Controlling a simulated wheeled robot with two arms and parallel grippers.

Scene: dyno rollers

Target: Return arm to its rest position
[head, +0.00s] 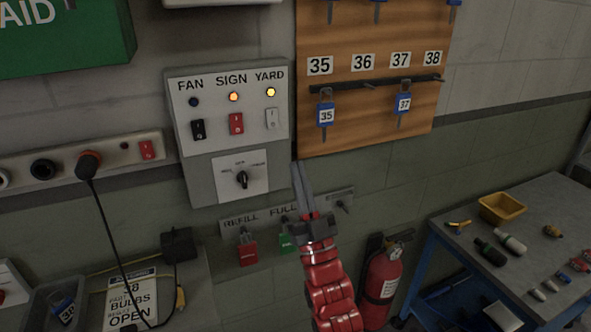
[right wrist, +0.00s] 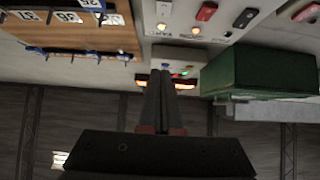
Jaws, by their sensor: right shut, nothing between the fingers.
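My right gripper (head: 302,186) is in the middle of the head view, at the end of its red arm. Its two dark fingers are together and point up, with nothing between them. It is in front of the wall, just right of the switch panel's lower part and below the wooden key board. In the right wrist view the shut fingers (right wrist: 160,102) show in the centre, empty. My left gripper is not in the head view.
The switch panel (head: 185,143) has FAN, SIGN and YARD switches; the SIGN and YARD lamps glow. The key board (head: 345,128) holds tags 35 and 37. REFILL and FULL tags hang behind my arm. A fire extinguisher (head: 381,279) and a cluttered table (head: 560,205) stand right.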

